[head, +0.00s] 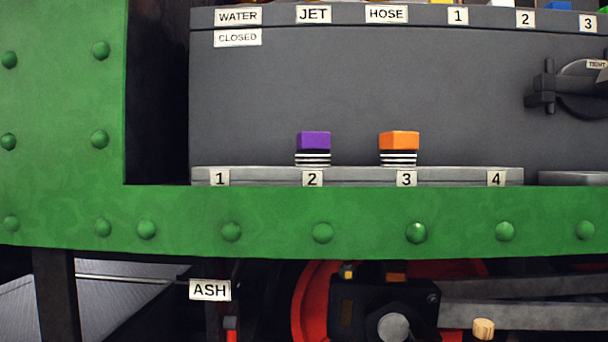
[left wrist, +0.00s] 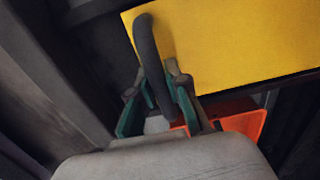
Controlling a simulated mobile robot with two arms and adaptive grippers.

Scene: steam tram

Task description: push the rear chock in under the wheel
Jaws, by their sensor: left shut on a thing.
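In the left wrist view, my left gripper (left wrist: 170,115) is shut on a dark curved handle (left wrist: 147,50). The handle rises in front of a large flat yellow surface (left wrist: 235,45), and its upper end bends over against it. This may be the chock, but I cannot tell for certain. An orange-red piece (left wrist: 245,120) shows just beyond the fingers. In the head view, part of a red wheel (head: 312,310) shows below the green frame (head: 370,210), behind a black crank block (head: 350,308). The wheel's foot is out of the picture. Neither gripper shows in the head view.
Steel rods (head: 520,315) run right from the crank block. An ASH label (head: 210,290) hangs beneath the frame. A numbered ledge (head: 450,177) above carries a purple-topped piece (head: 313,141) at 2 and an orange-topped piece (head: 399,141) at 3. Dark beams (left wrist: 45,75) flank the left gripper.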

